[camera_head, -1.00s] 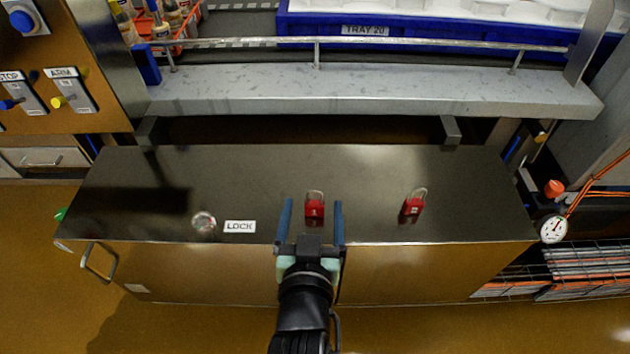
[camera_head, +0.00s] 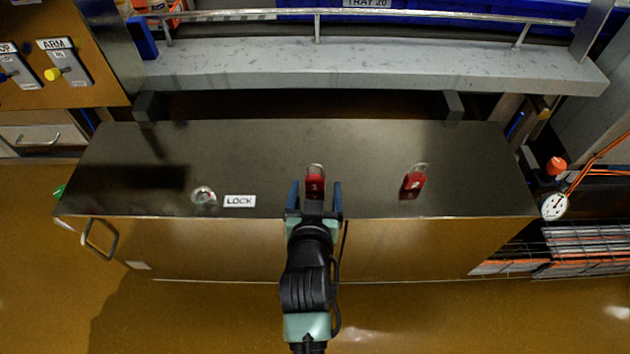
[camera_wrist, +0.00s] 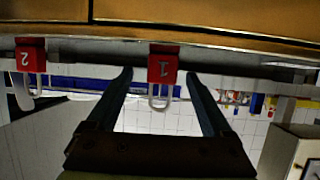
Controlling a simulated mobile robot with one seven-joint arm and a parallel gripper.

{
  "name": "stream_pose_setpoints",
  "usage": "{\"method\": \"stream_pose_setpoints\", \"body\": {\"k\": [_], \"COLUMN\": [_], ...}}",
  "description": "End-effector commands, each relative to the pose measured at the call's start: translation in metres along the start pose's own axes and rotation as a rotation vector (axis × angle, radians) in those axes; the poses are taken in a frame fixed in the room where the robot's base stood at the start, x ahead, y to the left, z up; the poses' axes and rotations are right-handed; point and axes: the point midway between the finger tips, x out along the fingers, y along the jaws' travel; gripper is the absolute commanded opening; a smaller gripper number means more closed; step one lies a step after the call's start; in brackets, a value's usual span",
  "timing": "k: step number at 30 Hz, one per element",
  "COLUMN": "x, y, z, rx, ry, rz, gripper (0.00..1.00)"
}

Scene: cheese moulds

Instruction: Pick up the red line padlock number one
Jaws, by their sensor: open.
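The red padlock number one (camera_head: 315,180) stands on the dark metal cabinet top near its front edge, shackle up. My gripper (camera_head: 314,191) is open, with one blue finger on each side of this padlock in the head view. In the wrist view the padlock marked 1 (camera_wrist: 162,67) appears upside down, between and just beyond the two fingertips (camera_wrist: 158,76). I cannot tell whether a finger touches it. A second red padlock, marked 2 (camera_head: 413,181), stands to the right; it also shows in the wrist view (camera_wrist: 31,56) at the left.
A LOCK label (camera_head: 239,201) and a round metal fitting (camera_head: 204,196) are on the cabinet top (camera_head: 350,145) to the left. A grey ledge (camera_head: 370,62) with a rail runs behind. A pressure gauge (camera_head: 554,206) is at the right. The top between the padlocks is clear.

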Motion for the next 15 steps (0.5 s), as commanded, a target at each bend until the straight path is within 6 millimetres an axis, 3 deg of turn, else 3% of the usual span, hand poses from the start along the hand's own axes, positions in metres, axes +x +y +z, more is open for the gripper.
{"method": "stream_pose_setpoints", "body": {"k": [7,15], "x": [0.034,0.041], "y": [-0.003,-0.003], "z": [-0.003,-0.004], "rx": [0.0,0.0], "ry": [0.0,0.0], "rz": [0.0,0.0], "gripper": [0.85,0.85]}}
